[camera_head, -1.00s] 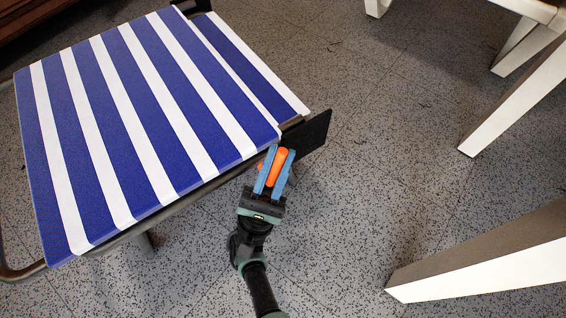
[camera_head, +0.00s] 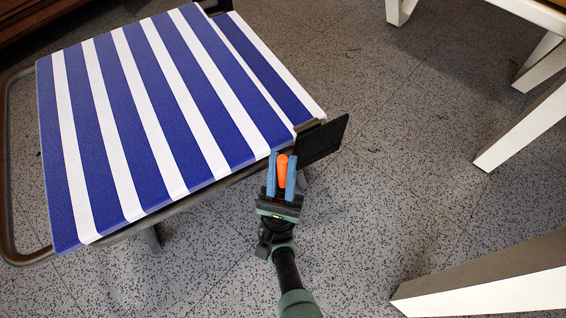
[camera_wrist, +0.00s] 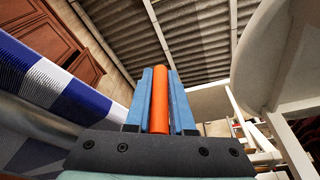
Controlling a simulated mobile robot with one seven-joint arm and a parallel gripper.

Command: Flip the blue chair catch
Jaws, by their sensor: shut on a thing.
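The blue and white striped chair (camera_head: 160,110) stands at the left in the head view, and its striped fabric (camera_wrist: 75,100) shows at the left of the wrist view. An orange catch (camera_head: 282,171) sits at the chair's near right corner, by a black flat panel (camera_head: 322,140). My gripper (camera_head: 282,176) is at that corner with its two blue fingers either side of the orange catch, shut on it. In the wrist view the orange catch (camera_wrist: 159,100) stands upright between the blue fingers. Where the catch joins the chair is hidden.
White furniture legs (camera_head: 490,285) stand on the right of the head view, with another leg (camera_head: 520,125) behind. The speckled floor (camera_head: 400,150) between chair and legs is clear. The chair's dark tube frame (camera_head: 15,245) runs along its left and front.

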